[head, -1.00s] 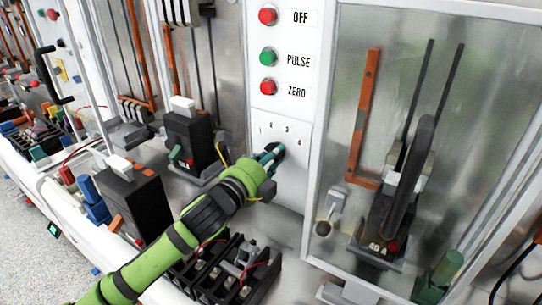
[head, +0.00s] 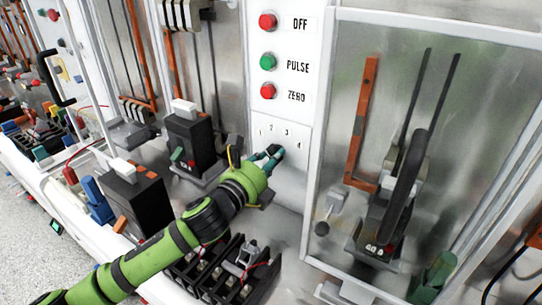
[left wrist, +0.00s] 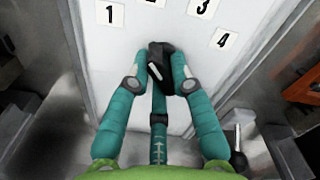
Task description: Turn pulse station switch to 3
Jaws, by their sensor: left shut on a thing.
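The pulse station is a white panel (head: 292,178) with the numbers 1 to 4 printed in an arc. In the left wrist view, its switch is a black knob (left wrist: 161,62) below the 2. My left gripper (head: 272,153) has its teal fingers closed around this knob, and the fingers (left wrist: 161,78) press on it from the sides and below. In the head view the fingers hide most of the knob. My right gripper is not in view.
Above the numbers are a red OFF button (head: 268,22), a green PULSE button (head: 268,62) and a red ZERO button (head: 268,91). A clear-fronted cabinet (head: 318,120) with a breaker (head: 380,235) stands right. Black breakers (head: 190,140) stand left of my arm.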

